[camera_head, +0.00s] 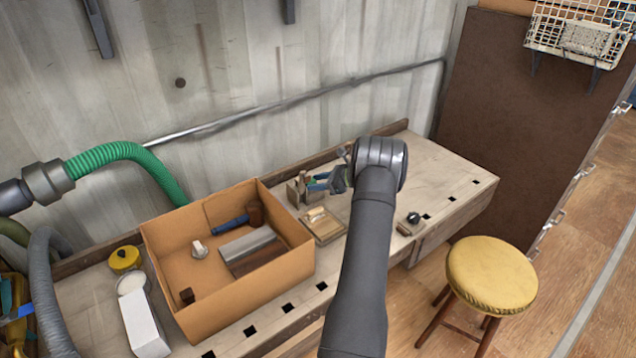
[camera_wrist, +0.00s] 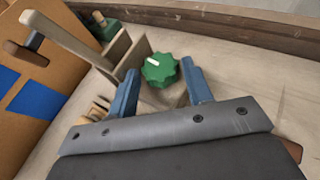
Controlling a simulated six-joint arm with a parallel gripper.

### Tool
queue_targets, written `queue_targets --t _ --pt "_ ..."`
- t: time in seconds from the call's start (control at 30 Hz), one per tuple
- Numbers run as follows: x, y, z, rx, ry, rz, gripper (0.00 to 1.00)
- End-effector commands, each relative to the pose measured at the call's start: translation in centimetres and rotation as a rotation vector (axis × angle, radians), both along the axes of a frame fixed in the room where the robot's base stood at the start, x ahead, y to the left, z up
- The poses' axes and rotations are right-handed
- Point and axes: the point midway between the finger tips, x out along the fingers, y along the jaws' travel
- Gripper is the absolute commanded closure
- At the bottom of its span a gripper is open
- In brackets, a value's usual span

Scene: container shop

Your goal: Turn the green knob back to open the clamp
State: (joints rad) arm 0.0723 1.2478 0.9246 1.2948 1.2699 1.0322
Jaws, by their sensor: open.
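The green knob (camera_wrist: 160,70) is round with a ridged rim and a white mark on its face, in the middle of the wrist view. It sits beside upright tan plates of what looks like the clamp (camera_wrist: 118,52). A long light bar rests at these plates. In the head view the clamp (camera_head: 297,190) stands on the bench right of the cardboard box; I cannot make out the knob there. My gripper (camera_wrist: 160,78) is open, its blue fingers on either side of the knob with small gaps and nothing held. In the head view my gripper (camera_head: 325,183) is partly hidden by my wrist.
The open cardboard box (camera_head: 230,300) with tools stands left of the clamp. A wooden block on a board (camera_head: 330,232) lies in front of it. A small dark-knobbed item (camera_head: 410,224) sits near the bench edge. The bench (camera_head: 440,170) is clear at right; a wall stands behind.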

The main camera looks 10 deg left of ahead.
Motion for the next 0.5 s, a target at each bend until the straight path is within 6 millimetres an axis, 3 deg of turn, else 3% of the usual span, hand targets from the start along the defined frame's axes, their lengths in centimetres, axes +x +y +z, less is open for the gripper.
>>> queue_targets --t 0.03,0.17,0.2,0.5 --pt "0.0 -0.01 0.0 0.0 0.0 0.0 0.58" --pt "0.0 -0.01 0.02 0.0 0.0 0.0 0.83" --pt "-0.01 -0.01 0.02 0.0 0.0 0.0 0.86" --pt "0.32 -0.04 -0.06 0.0 -0.001 0.081 0.86"
